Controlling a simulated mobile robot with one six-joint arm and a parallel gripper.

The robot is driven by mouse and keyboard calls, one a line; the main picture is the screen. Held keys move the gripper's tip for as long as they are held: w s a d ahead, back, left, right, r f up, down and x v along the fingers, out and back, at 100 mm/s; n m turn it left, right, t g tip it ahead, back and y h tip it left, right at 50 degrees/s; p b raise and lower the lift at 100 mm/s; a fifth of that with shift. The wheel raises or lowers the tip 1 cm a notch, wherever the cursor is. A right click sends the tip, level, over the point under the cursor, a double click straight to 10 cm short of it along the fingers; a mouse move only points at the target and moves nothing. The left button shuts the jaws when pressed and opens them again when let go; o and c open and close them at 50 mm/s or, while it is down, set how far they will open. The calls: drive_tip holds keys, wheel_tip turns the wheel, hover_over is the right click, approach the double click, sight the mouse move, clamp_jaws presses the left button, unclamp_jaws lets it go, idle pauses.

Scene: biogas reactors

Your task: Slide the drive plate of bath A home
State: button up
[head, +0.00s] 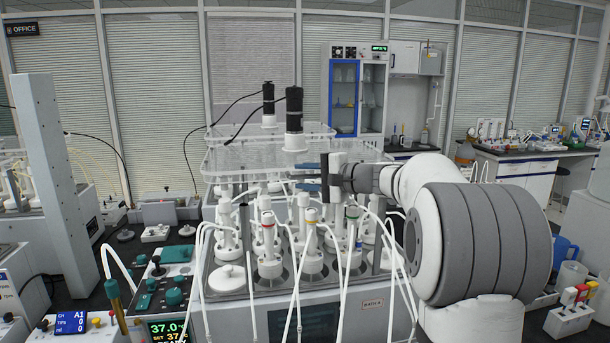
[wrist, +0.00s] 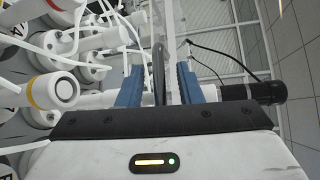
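The clear drive plate (head: 232,158) of the bath in front of me lies level above its white reactor bottles (head: 268,242). A black motor (head: 293,108) stands on the plate; a motor also shows in the wrist view (wrist: 252,93). My gripper (head: 308,177) is at the plate's near edge, reaching in from the right. In the wrist view, its blue fingers (wrist: 158,88) stand apart on either side of a dark curved handle (wrist: 159,60). A gap shows beside the handle, and I cannot tell whether either finger touches it.
White tubes (head: 345,270) hang in front of the bath. A grey upright column (head: 52,170) and a control panel (head: 165,290) with teal knobs stand at the left. A second motor (head: 268,100) stands behind. Blue jugs (head: 565,250) are at the right.

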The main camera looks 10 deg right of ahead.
clamp_jaws()
idle(0.3)
idle(0.3)
